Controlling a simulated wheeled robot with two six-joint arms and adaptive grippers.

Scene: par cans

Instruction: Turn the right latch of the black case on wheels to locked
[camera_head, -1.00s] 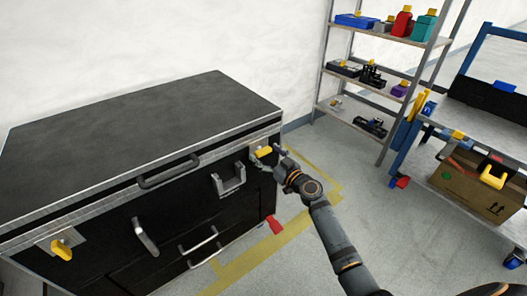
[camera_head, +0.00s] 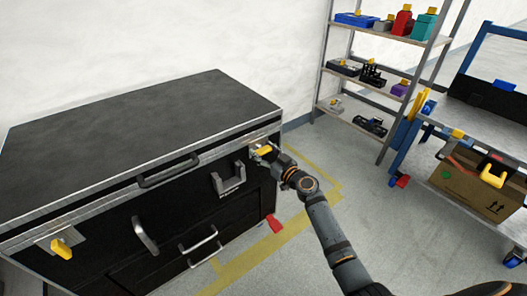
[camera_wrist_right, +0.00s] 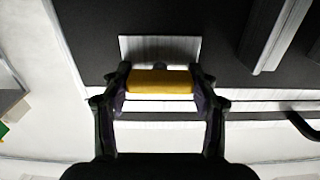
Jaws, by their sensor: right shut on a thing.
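The black case (camera_head: 140,130) stands at the left with its lid closed and metal edges. Its right latch (camera_head: 264,151) is a yellow handle on a metal plate near the front right corner. My right gripper (camera_head: 262,149) is shut on this handle. In the right wrist view the yellow latch handle (camera_wrist_right: 159,82) lies crosswise between the two fingers of the gripper (camera_wrist_right: 160,90), in front of the light plate (camera_wrist_right: 135,46). The left latch (camera_head: 61,248) is yellow and hangs tilted down at the case's front left. My left gripper is not in view.
Silver handles (camera_head: 145,236) and a bracket (camera_head: 228,178) stick out from the case front. A shelf rack (camera_head: 380,57) stands at the back, and a blue-framed bench (camera_head: 478,132) with a cardboard box (camera_head: 478,191) at the right.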

